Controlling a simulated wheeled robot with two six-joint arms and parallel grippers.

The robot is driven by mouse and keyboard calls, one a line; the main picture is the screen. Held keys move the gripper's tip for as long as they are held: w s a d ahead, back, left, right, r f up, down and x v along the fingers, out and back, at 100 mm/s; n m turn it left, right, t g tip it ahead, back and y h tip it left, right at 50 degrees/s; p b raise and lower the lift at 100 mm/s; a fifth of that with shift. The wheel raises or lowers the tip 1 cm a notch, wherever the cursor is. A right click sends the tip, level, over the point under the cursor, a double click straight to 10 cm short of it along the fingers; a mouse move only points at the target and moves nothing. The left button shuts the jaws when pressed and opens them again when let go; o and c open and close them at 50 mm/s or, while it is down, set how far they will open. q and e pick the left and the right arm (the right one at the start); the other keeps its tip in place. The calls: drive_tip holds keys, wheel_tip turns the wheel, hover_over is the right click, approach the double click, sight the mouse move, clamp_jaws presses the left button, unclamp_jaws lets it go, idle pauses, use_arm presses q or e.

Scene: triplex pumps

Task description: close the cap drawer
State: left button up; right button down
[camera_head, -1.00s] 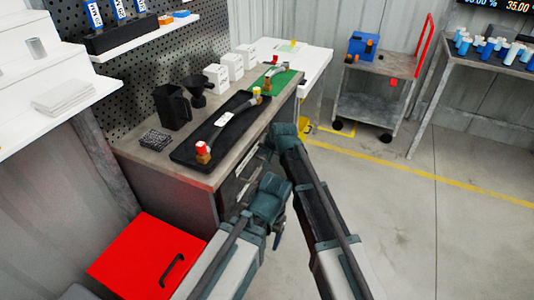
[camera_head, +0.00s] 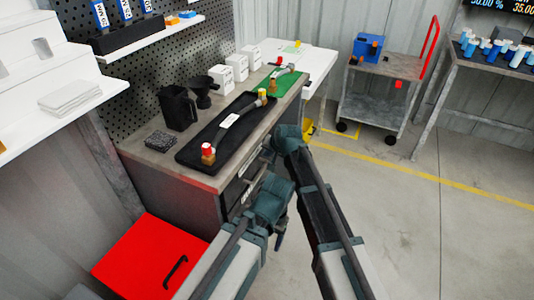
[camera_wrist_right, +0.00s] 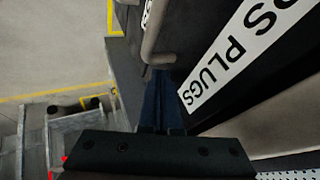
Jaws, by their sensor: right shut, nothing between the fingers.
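The cap drawer is in the grey bench's front. In the right wrist view its dark front carries a white label (camera_wrist_right: 245,45) on which "PS PLUGS" can be read, and a pale bar handle (camera_wrist_right: 158,38). My right gripper (camera_wrist_right: 160,105) is shut and empty, its fingers close to the handle and label; touching cannot be told. In the head view my right gripper (camera_head: 272,150) is at the bench front, partly hiding the drawer. How far the drawer stands out cannot be told. My left gripper (camera_head: 281,232) hangs in front of the bench, its fingers too small to judge.
The bench top (camera_head: 150,158) holds a black tray (camera_head: 188,154) with a hose, a black jug (camera_head: 178,108) and white boxes. A red cabinet (camera_head: 135,255) stands at the lower left. A grey cart (camera_head: 375,100) stands behind; open floor (camera_head: 420,230) lies right.

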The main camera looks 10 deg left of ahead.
use_arm(q)
wheel_tip(320, 180, up, 8)
drive_tip(key=d+p, duration=0.1)
drive_tip(key=p, duration=0.7)
use_arm(e)
drive_tip(key=s+d+r, duration=0.6)
drive_tip(key=r, duration=0.2)
drive_tip(key=shift+d, duration=0.4)
use_arm(q)
drive_tip(key=shift+w, duration=0.1)
use_arm(e)
drive_tip(key=s+d+f+n+g+h, duration=0.1)
drive_tip(key=s+d+f+g+h, duration=0.15)
drive_tip(key=s+d, duration=0.8)
drive_tip(key=s+d+f+n+g+h, duration=0.1)
drive_tip(key=s+d+g+h, duration=0.15)
drive_tip(key=s+d, duration=0.8)
use_arm(q)
wheel_tip(320, 180, up, 9)
drive_tip(key=p, duration=0.8)
drive_tip(key=shift+p, duration=0.35)
use_arm(e)
drive_tip(key=s+a+r+n+g, duration=0.1)
drive_tip(key=s+a+r+n, duration=0.3)
drive_tip(key=a+r, duration=0.4)
drive_tip(key=shift+s+a+g+h, duration=0.3)
drive_tip(key=shift+s+a, duration=0.15)
drive_tip(key=shift+a, duration=0.8)
use_arm(q)
drive_tip(key=shift+d+f, duration=0.1)
